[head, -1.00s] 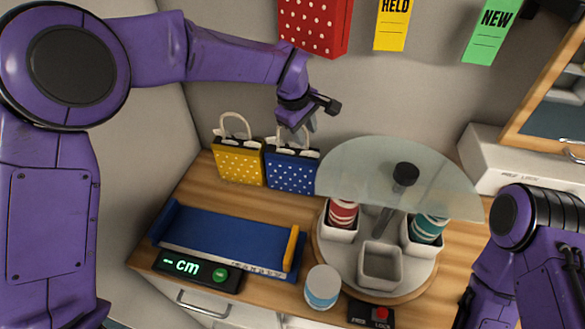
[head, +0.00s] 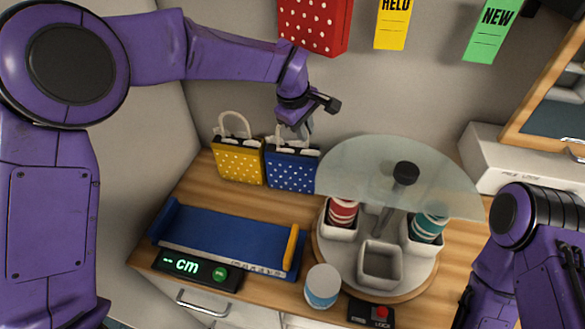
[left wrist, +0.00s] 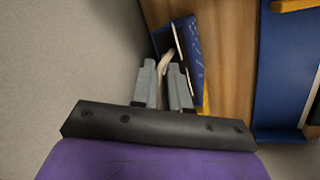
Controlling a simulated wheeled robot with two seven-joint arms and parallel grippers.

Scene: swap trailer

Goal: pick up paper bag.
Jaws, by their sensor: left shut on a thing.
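A blue paper bag with white dots (head: 291,172) stands on the wooden counter against the back wall, right beside a yellow dotted paper bag (head: 238,162). My left gripper (head: 303,133) is above the blue bag, shut on its pale handle. In the left wrist view, the handle (left wrist: 166,62) runs between the grey fingers (left wrist: 163,86), and the blue bag (left wrist: 190,42) shows just beyond them. A strip of the yellow bag (left wrist: 206,101) also shows there. A red dotted bag (head: 316,22) is up on the wall. My right gripper is out of view; only its arm shows.
A round carousel with white cups and a glass cover (head: 385,175) stands close to the right of the blue bag. A blue measuring board (head: 225,236) lies in front of the bags. A white-blue tub (head: 322,287) stands at the front edge.

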